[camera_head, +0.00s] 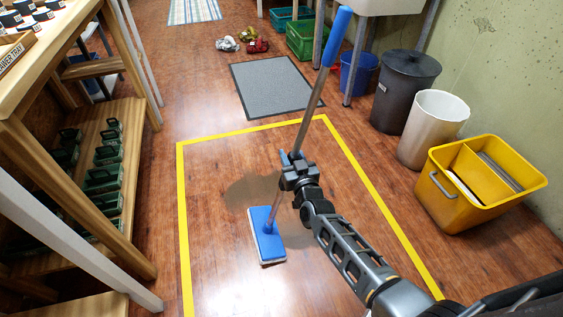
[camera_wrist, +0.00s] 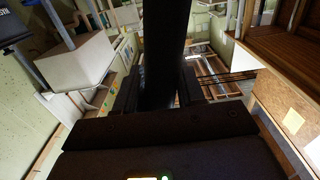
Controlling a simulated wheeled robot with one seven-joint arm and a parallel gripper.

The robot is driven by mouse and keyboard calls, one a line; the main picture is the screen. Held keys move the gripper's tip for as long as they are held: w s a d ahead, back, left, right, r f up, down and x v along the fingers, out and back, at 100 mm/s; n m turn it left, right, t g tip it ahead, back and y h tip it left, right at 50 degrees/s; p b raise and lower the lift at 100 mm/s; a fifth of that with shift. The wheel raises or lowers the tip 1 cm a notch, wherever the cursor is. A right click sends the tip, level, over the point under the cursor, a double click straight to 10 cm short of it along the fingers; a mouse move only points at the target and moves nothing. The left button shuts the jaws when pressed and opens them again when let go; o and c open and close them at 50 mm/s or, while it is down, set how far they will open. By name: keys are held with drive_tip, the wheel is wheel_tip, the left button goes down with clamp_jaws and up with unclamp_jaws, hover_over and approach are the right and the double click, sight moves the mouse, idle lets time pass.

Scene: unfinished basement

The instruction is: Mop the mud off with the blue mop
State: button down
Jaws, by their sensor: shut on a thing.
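The blue mop (camera_head: 267,238) has a flat blue head, a grey pole and a blue grip at the top. Its head is at the floor inside a yellow taped outline (camera_head: 182,230). My gripper (camera_head: 296,172) is shut on the pole below its middle, and the pole leans up to the right. A brown mud patch (camera_head: 243,192) lies on the floor above and around the mop head, partly hidden by my gripper and the pole. In the wrist view the dark pole (camera_wrist: 165,50) runs between the fingers.
A grey mat (camera_head: 275,85) lies beyond the outline. On the right stand a yellow bin (camera_head: 450,207), a white bin (camera_head: 425,130), a black bin (camera_head: 402,85) and a blue bucket (camera_head: 358,75). A wooden shelf (camera_head: 120,190) borders the left. Crumpled items (camera_head: 243,40) lie further back.

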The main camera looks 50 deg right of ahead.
drive_tip(key=shift+s+d+b, duration=2.1)
drive_tip(key=shift+s+d, duration=1.2)
drive_tip(key=shift+d, duration=1.6)
drive_tip(key=shift+s+d+b, duration=2.1)
drive_tip(key=shift+s+d, duration=1.2)
drive_tip(key=shift+d, duration=1.6)
wheel_tip(320, 180, up, 7)
drive_tip(key=p, duration=0.4)
drive_tip(key=shift+f+p, duration=0.2)
drive_tip(key=shift+p, duration=0.15)
drive_tip(key=shift+w+a, duration=0.1)
drive_tip(key=shift+a, duration=0.1)
